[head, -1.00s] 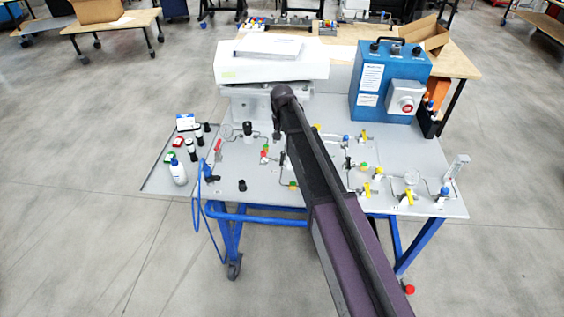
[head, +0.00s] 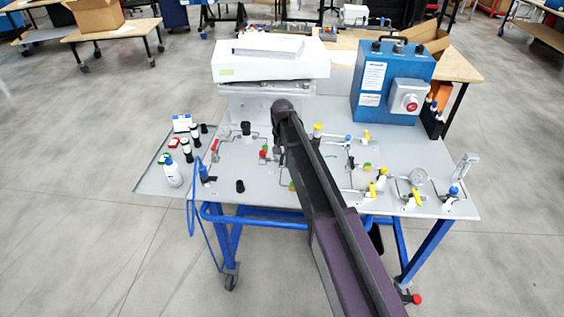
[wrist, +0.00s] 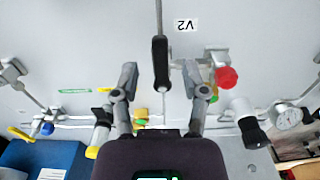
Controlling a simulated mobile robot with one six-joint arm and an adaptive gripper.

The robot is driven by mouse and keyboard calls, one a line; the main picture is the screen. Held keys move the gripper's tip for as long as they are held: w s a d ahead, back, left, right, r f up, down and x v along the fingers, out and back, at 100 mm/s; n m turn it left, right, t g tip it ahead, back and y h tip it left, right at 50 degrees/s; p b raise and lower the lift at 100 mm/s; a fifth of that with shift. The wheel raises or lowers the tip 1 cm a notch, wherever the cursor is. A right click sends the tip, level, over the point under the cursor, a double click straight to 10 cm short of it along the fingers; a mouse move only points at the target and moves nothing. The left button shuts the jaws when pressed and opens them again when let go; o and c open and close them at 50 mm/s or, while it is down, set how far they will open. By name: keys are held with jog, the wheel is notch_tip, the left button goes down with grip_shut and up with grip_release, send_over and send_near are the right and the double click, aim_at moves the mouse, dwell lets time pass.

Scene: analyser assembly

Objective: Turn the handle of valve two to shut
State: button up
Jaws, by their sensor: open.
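In the wrist view a black, elongated handle (wrist: 160,62) on a thin metal rod lies beside a label reading V2 (wrist: 186,24), which appears upside down. My gripper (wrist: 160,80) is open, with one finger on each side of the handle's lower end. Gaps show between the handle and both fingers, so it is not clasped. How far the handle lies below the fingertips is hard to tell. In the head view my arm reaches over the grey panel (head: 270,195) and hides most of the valve area around my gripper.
A red knob (wrist: 227,77) and a gauge (wrist: 288,118) lie right of my gripper in the wrist view. Yellow-handled valves (head: 372,190) stand on the panel's right in the head view. A blue box (head: 395,85) and a white instrument (head: 270,60) stand behind; a bottle (head: 173,173) is left.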

jog(key=shift+f+b, duration=0.55)
jog(key=shift+f, duration=0.25)
grip_shut()
